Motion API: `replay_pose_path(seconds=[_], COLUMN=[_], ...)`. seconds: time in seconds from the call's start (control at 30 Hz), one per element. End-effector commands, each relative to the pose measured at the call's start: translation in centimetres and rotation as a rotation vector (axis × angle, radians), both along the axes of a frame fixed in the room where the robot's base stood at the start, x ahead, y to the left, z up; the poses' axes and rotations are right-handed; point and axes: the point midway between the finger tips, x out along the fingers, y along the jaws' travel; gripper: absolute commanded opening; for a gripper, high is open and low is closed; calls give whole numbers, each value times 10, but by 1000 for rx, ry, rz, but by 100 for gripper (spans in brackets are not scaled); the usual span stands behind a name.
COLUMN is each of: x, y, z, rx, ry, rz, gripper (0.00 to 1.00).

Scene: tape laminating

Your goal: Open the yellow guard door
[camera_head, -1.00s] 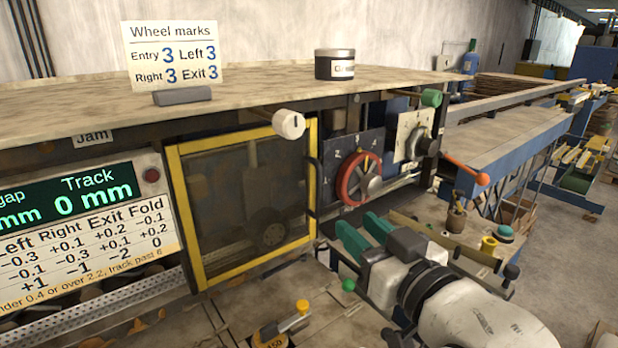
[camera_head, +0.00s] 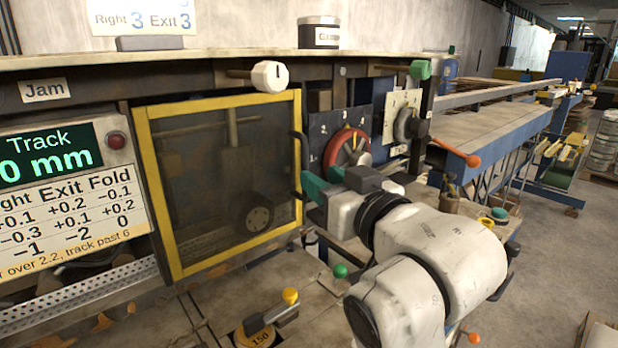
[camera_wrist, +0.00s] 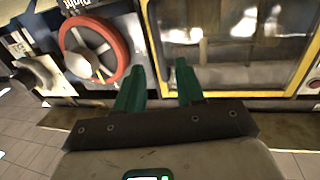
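The yellow guard door (camera_head: 148,190) has a yellow frame around a dark see-through panel and looks shut. In the wrist view, its yellow frame (camera_wrist: 228,94) is on the right. A dark upright handle (camera_head: 300,162) sits at the door's right edge in the head view. My gripper (camera_head: 322,183) has green fingers and is close to the handle's lower end; contact cannot be told. In the wrist view, my gripper (camera_wrist: 156,86) is open, with a clear gap between its fingers and nothing seen held. The fingers point at the strip between door and red wheel.
A red handwheel (camera_head: 347,148) on a dial plate is right of the door. A white knob (camera_head: 270,76) juts out above the door. A yellow-knobbed lever (camera_head: 290,296) and a green knob (camera_head: 340,271) stand on the bench below.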

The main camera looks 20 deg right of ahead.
Motion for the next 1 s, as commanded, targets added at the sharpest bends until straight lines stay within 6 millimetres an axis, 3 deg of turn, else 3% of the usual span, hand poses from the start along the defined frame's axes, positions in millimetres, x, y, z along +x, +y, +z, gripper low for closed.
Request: replay_pose_path(seconds=[0.1, 0.3, 0.7, 1.0], x=[22, 45, 53, 52], y=[2, 5, 6, 6], z=[2, 2, 1, 1], rx=[-1, -1, -1, -1], ry=[1, 0, -1, -1], rz=[0, 0, 0, 0], gripper=[38, 38, 38, 11])
